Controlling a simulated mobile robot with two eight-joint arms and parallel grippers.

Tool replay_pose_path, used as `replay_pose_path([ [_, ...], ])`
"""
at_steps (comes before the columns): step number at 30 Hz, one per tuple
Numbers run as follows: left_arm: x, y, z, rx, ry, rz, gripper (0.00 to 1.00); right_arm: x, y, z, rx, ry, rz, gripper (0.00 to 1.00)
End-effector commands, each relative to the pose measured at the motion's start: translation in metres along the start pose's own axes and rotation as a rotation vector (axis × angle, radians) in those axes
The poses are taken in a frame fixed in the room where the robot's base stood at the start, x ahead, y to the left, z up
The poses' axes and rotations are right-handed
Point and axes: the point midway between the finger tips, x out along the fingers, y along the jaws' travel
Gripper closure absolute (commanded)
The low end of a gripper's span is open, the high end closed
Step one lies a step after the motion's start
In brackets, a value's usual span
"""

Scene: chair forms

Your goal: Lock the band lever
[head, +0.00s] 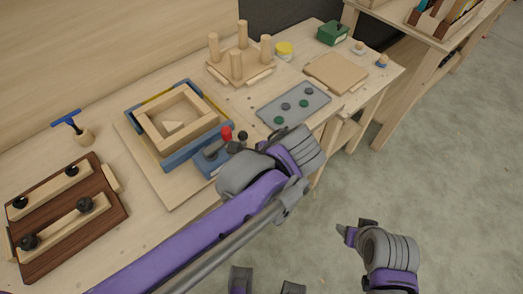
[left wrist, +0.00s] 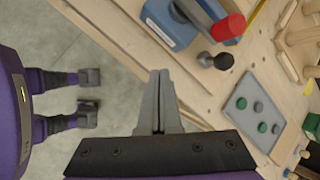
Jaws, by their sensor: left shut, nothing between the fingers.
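The band lever (head: 226,133) has a red grip on a grey bar, over a blue base (head: 208,165) at the corner of the blue frame. In the left wrist view, the red grip (left wrist: 228,28) and blue base (left wrist: 166,22) are at the top, with a black knob (left wrist: 223,61) beside the grip. My left gripper (left wrist: 158,76) is shut and empty, apart from the lever and knob. In the head view my left wrist hides its fingers and part of the blue base. My right gripper (head: 352,233) is over the floor at lower right; its fingers are unclear.
The blue frame (head: 148,150) surrounds a wooden box form. A brown clamp board (head: 85,235) lies left. A grey panel with green and grey knobs (head: 318,93), a peg board (head: 258,77) and a wooden board (head: 336,72) stand right. Floor in front is open.

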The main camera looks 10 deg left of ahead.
Motion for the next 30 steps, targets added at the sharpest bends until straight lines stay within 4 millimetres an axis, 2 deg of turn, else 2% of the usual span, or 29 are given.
replay_pose_path([
  [1, -0.007, -0.004, -0.021, 0.129, -0.052, -0.032, 1.00, 0.012, 0.000, 0.009, 0.000, -0.006, 0.000, 0.38],
  [6, -0.044, -0.018, -0.058, 0.442, -0.236, -0.115, 1.00, 0.028, 0.000, 0.020, 0.000, -0.012, 0.000, 0.38],
  [12, -0.075, -0.022, -0.082, 0.608, -0.360, -0.162, 1.00, 0.036, 0.000, 0.025, 0.000, -0.016, 0.000, 0.38],
  [16, -0.082, -0.022, -0.086, 0.635, -0.384, -0.168, 1.00, 0.037, 0.000, 0.026, 0.000, -0.016, 0.000, 0.38],
  [24, -0.082, -0.023, -0.085, 0.635, -0.385, -0.168, 1.00, 0.036, 0.000, 0.025, 0.000, -0.016, 0.000, 0.38],
  [30, -0.070, -0.026, -0.081, 0.633, -0.385, -0.166, 1.00, 0.037, 0.000, 0.026, 0.000, -0.016, 0.000, 0.38],
])
